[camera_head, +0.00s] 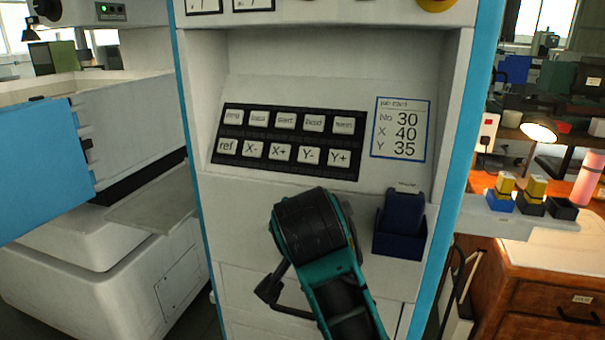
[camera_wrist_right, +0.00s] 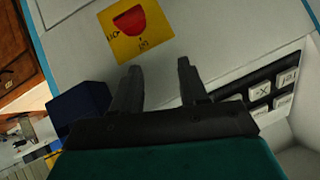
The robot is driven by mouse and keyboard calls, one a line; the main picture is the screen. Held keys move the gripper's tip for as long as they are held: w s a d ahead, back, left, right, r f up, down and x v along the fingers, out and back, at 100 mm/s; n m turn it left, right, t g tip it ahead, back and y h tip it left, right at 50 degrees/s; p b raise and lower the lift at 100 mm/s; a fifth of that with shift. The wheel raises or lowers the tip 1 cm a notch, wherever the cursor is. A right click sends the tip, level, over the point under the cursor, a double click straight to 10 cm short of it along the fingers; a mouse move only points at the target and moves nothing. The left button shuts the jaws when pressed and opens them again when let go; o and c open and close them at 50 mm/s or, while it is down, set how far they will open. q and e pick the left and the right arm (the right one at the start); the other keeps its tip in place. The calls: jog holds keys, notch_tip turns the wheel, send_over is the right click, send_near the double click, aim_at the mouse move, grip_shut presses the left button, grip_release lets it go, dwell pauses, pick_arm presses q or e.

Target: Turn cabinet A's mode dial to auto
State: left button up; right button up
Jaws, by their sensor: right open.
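Cabinet A appears to be the white cabinet with blue edges (camera_head: 245,50). No dial lettered as a mode dial can be read. In the right wrist view a red half-round knob (camera_wrist_right: 130,20) sits on a yellow plate (camera_wrist_right: 150,46) with small black lettering, partly legible. My right gripper (camera_wrist_right: 158,68) is open and empty, its two dark fingers apart, with the knob beyond the tips. In the head view my right arm covers the cabinet's lower middle, and the fingers cannot be made out clearly. My left gripper is not in view.
A black keypad (camera_head: 288,138) and a job card (camera_head: 401,128) are on the cabinet's sloped face. A dark blue holder (camera_head: 398,243) juts out right of my arm. A yellow-based control (camera_head: 435,5) is cut off at the top. A wooden drawer unit (camera_head: 540,290) stands at right.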

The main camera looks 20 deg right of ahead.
jog(key=w+a+r+m+t+h, duration=0.1)
jog(key=a+r+m+t, duration=0.15)
jog(key=r, duration=0.65)
jog(key=w+a+r+m+t+h, duration=0.1)
jog(key=r+m, duration=0.2)
jog(key=r, duration=0.6)
jog(key=s+a+r+m+t+h, duration=0.1)
jog(key=s+a+r+m+h, duration=0.15)
jog(key=r, duration=0.55)
jog(key=s+a+r+m+t+h, duration=0.15)
jog(key=s+r+m, duration=0.25)
jog(key=r, duration=0.5)
jog(key=d+p+x, duration=0.1)
jog(key=p+x, duration=0.1)
jog(key=x, duration=1.1)
jog(key=shift+s+f+g, duration=0.2)
jog(key=shift+f+g, duration=0.2)
jog(key=shift+f, duration=0.05)
jog(key=shift+d, duration=0.15)
grip_shut()
